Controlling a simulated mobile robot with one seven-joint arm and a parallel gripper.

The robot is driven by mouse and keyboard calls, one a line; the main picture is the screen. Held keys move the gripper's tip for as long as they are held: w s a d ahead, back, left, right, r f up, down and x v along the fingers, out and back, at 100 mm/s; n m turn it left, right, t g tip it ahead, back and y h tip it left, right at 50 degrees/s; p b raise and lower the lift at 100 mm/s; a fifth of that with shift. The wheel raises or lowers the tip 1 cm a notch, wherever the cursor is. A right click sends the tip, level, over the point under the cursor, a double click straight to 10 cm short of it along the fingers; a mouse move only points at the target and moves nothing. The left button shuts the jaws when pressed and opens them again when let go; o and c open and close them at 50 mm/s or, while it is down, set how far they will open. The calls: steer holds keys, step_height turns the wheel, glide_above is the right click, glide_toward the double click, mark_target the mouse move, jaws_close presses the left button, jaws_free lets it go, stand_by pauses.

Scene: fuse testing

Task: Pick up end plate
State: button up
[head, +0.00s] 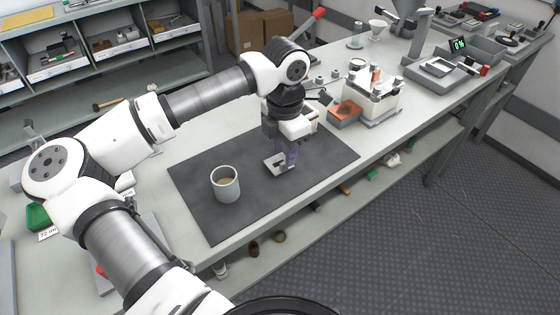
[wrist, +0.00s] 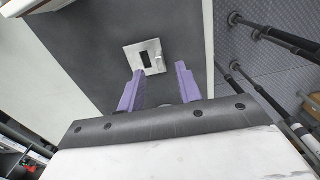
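The end plate (wrist: 156,52), a small silver square with a dark rectangular opening, lies on the dark mat (wrist: 96,50). In the head view, the end plate (head: 270,163) is on the right half of the mat (head: 215,215), partly behind my fingers. My gripper (head: 286,163) points down over the plate. In the wrist view, my gripper (wrist: 159,69) is open, with its two purple fingers apart and nothing held between them. The plate shows just beyond the fingertips, more towards the left finger. I cannot tell the exact height gap.
An orange-brown block (head: 345,113) and a white device (head: 371,97) stand beyond the mat's far right corner. The bench's front edge runs close to the mat.

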mark_target(284, 159)
steer(key=shift+f+p, duration=0.35)
steer(key=shift+f, duration=1.4)
jaws_close()
steer(key=shift+r, duration=0.15)
